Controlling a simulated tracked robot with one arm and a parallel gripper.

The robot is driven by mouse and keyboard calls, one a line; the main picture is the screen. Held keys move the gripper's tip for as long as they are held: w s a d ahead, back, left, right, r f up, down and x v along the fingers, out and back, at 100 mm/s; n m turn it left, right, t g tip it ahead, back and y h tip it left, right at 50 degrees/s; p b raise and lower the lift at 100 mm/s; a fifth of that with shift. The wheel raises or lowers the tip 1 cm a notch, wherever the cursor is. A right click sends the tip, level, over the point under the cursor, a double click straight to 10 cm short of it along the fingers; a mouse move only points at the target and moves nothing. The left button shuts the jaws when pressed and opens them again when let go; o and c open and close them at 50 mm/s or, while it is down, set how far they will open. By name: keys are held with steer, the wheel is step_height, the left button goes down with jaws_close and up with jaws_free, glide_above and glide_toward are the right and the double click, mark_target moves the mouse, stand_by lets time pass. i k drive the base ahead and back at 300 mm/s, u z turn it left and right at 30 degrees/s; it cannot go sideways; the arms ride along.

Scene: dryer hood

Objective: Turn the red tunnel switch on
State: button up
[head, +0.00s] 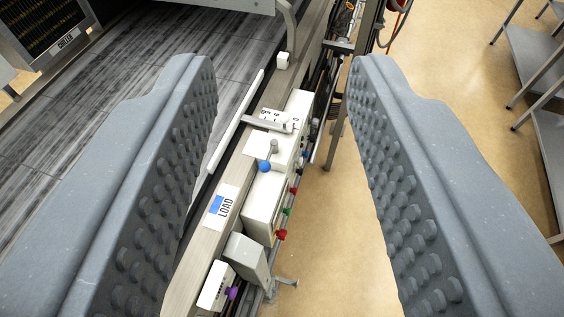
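My gripper (284,72) is open and empty, with its two grey studded fingers wide apart at the left and right of the head view. Between them, lower down, is a white control box (265,200) on the side of the conveyor frame. Its right face carries a small red knob (293,191) and, lower, a second red knob (281,234), with a green knob (287,211) between them. I cannot read which red one is the tunnel switch, nor its position. No finger touches the box.
A blue ball-topped lever (264,166) and a grey bar handle (266,124) stand on the boxes near the red knobs. A purple knob (232,293) is lower left. The dark conveyor (120,95) lies left; metal tables (545,60) stand right. Open floor lies between.

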mark_target(281, 234)
steer(key=z, duration=0.05)
steer(key=k, duration=0.5)
steer(key=u, duration=1.6)
steer(key=k, duration=1.15)
steer(key=z, duration=1.2)
steer(key=i, duration=1)
steer(key=u, duration=0.05)
